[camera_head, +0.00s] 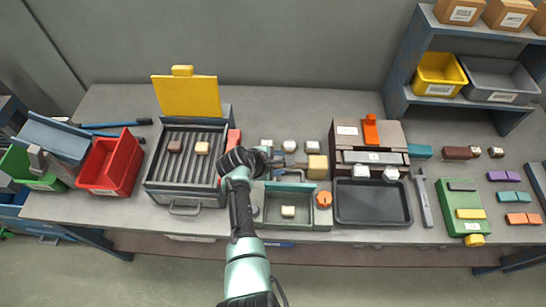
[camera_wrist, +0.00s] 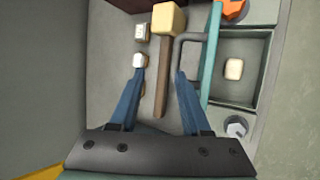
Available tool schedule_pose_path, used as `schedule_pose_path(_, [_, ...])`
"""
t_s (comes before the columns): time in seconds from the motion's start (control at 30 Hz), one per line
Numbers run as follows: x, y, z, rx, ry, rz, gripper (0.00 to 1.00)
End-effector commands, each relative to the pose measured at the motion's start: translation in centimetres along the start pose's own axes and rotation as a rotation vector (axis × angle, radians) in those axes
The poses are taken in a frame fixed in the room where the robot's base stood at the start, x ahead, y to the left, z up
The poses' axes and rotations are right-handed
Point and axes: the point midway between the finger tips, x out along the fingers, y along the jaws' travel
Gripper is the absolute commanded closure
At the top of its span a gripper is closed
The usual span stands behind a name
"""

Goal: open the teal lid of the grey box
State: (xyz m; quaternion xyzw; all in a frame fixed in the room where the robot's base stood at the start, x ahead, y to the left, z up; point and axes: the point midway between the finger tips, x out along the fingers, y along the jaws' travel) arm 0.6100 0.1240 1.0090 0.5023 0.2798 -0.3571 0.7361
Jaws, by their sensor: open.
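The grey box (camera_head: 328,218) stands at the front middle of the bench, with a cream block (camera_head: 288,211) in its open compartment; the block also shows in the wrist view (camera_wrist: 234,69). The teal lid (camera_head: 290,187) stands raised along the box's back edge. In the wrist view the lid (camera_wrist: 213,50) is nearly edge-on, with a dark handle (camera_wrist: 181,50) on its outer side. My gripper (camera_head: 285,160) is open behind the lid. In the wrist view its fingers (camera_wrist: 160,74) are apart, the right one close beside the lid; contact cannot be told.
A mallet (camera_wrist: 164,60) lies behind the box, below my fingers, with small pale blocks beside it. A ribbed tray with a raised yellow lid (camera_head: 187,95) stands left. A dark tray (camera_head: 373,222) is right of the box. An orange knob (camera_head: 324,199) sits on the box's right part.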

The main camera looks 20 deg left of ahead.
Motion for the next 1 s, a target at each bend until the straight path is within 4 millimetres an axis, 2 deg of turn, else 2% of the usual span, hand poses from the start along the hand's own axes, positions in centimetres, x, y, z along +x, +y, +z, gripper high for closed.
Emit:
schedule_pose_path(0.1, [-1.7, -0.1, 0.0, 0.001, 0.001, 0.001, 0.53])
schedule_pose_path(0.33, [-3.8, -0.1, 0.1, 0.0, -0.002, 0.0, 0.53])
schedule_pose_path(0.77, [-4.5, -0.1, 0.1, 0.001, -0.003, -0.001, 0.53])
schedule_pose_path(0.9, [-4.4, -0.7, 0.1, 0.042, 0.012, -0.012, 0.74])
schedule_pose_path(1.0, [-3.9, -2.7, 0.2, 0.217, 0.067, -0.053, 0.92])
